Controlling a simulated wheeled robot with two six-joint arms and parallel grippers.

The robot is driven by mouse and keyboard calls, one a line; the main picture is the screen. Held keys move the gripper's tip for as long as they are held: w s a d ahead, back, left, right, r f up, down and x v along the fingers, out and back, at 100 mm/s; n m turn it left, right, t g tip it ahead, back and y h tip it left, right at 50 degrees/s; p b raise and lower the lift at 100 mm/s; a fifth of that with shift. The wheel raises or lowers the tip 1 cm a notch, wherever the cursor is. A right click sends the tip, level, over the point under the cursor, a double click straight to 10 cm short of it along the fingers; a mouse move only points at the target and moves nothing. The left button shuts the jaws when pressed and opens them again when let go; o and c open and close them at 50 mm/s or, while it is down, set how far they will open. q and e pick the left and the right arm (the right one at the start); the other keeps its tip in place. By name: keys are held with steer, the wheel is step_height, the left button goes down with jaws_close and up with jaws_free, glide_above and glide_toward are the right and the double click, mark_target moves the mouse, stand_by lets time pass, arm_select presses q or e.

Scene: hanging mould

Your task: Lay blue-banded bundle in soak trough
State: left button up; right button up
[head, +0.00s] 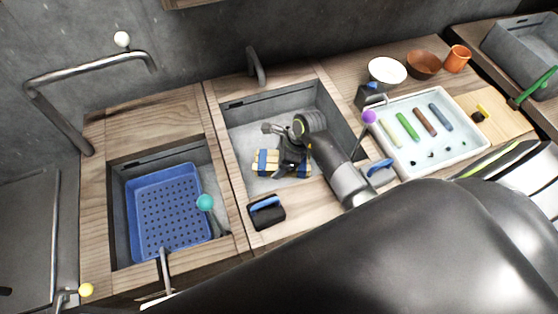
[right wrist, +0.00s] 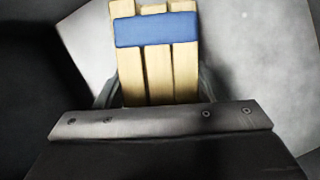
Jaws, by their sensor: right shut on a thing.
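The blue-banded bundle (head: 266,168) is a few pale wooden sticks with a blue band around them. In the head view it is low inside the middle grey trough (head: 238,120); I cannot tell if it touches the floor. My right gripper (head: 287,166) reaches down into this trough and is shut on the bundle, hiding its middle. In the right wrist view the bundle (right wrist: 158,75) stands out from the jaws, its blue band beyond them. A left trough (head: 118,200) holds a blue perforated basket (head: 165,210). My left gripper is not in view.
A black block with a blue handle (head: 266,212) sits on the wooden counter's front. A white tray (head: 455,150) with coloured sticks lies to the right. A white bowl (head: 387,70), brown bowl (head: 423,64) and orange cup (head: 457,58) stand behind. A tap (head: 90,75) overhangs the left.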

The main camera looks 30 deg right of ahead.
steer(key=shift+f, duration=0.3)
steer(key=shift+f, duration=0.15)
steer(key=o, duration=1.1)
steer(key=shift+c, duration=0.2)
steer(key=shift+r, duration=0.3)
steer(key=v, duration=1.1)
steer(key=shift+d+r, duration=0.2)
steer(key=shift+r, duration=0.15)
